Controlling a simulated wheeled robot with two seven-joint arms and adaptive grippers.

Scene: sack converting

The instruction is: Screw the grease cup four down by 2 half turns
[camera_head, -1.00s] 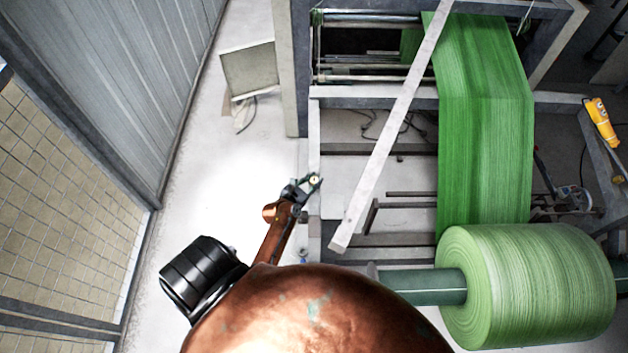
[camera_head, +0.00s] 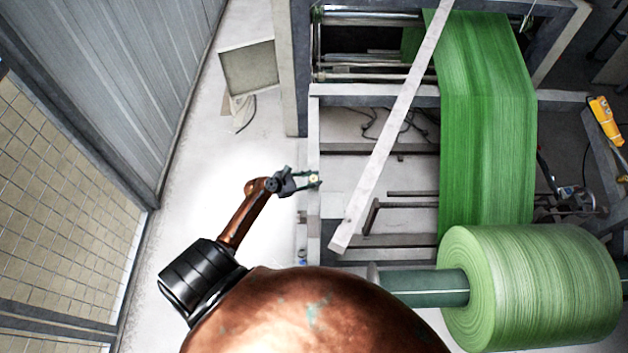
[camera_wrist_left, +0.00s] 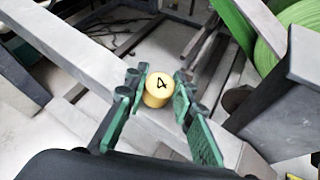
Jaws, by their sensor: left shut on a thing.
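Grease cup four (camera_wrist_left: 158,88) is a small yellow cylinder with a black "4" on its top, in the middle of the left wrist view. It stands on a grey frame beam (camera_wrist_left: 75,45). In the head view the cup (camera_head: 314,178) is a tiny pale yellow spot at the beam's left side. My left gripper (camera_head: 313,179) has its green fingers on both sides of the cup. In the left wrist view the gripper (camera_wrist_left: 157,92) is shut on the cup. My right gripper is in neither view.
A large green roll (camera_head: 530,290) sits on a shaft at the lower right, with a green web (camera_head: 485,120) running up into the machine. A pale slanted bar (camera_head: 390,130) crosses the frame. Bare floor (camera_head: 215,150) lies left of the cup.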

